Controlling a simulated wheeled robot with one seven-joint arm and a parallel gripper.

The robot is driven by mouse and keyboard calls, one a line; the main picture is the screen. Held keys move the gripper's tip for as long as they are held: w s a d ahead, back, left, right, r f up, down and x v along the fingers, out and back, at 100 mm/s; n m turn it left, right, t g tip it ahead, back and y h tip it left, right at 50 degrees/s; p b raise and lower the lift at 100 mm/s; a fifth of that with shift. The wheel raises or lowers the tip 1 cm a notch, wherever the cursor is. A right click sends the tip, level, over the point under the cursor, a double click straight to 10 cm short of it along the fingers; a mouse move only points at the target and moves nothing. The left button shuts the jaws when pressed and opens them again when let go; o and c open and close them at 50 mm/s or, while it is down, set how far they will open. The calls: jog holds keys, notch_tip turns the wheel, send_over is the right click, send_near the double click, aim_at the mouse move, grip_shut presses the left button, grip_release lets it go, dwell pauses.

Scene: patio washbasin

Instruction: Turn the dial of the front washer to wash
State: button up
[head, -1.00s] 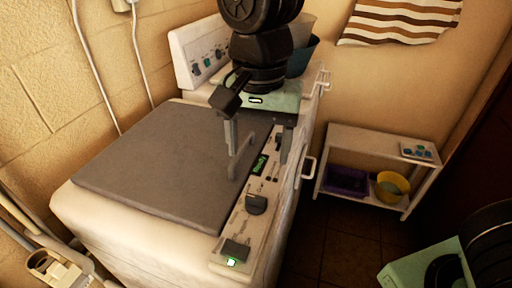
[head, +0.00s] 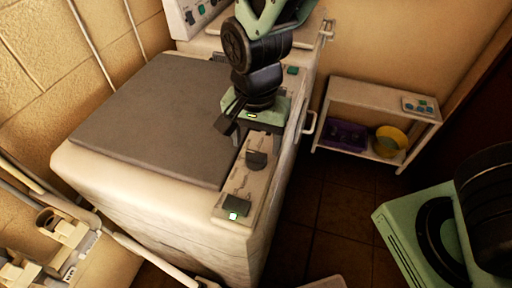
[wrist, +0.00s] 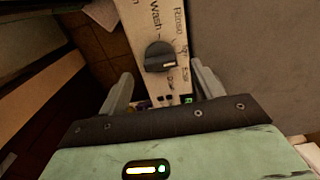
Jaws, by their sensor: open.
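The front washer (head: 150,205) is a white machine with a grey lid and a light control strip along its right edge. Its dark dial (head: 257,160) sits on that strip, and the dial also shows in the wrist view (wrist: 159,57). A pale mark lies on the dial's lower right there. "Wash" is printed beyond the dial, with smaller labels to its right. My gripper (head: 256,140) is open and empty, just behind the dial along the strip. In the wrist view the dial lies just beyond the fingertips, between their lines. I cannot tell any contact.
A dark button (head: 236,205) with a green light sits at the strip's near end. A second washer panel (head: 197,12) stands behind. A white shelf (head: 375,95) with a purple basket (head: 346,135) and yellow bowl (head: 390,140) stands right. Floor between is clear.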

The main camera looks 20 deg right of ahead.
aim_at(256, 154)
jog(key=shift+f, duration=1.55)
jog(key=c, duration=1)
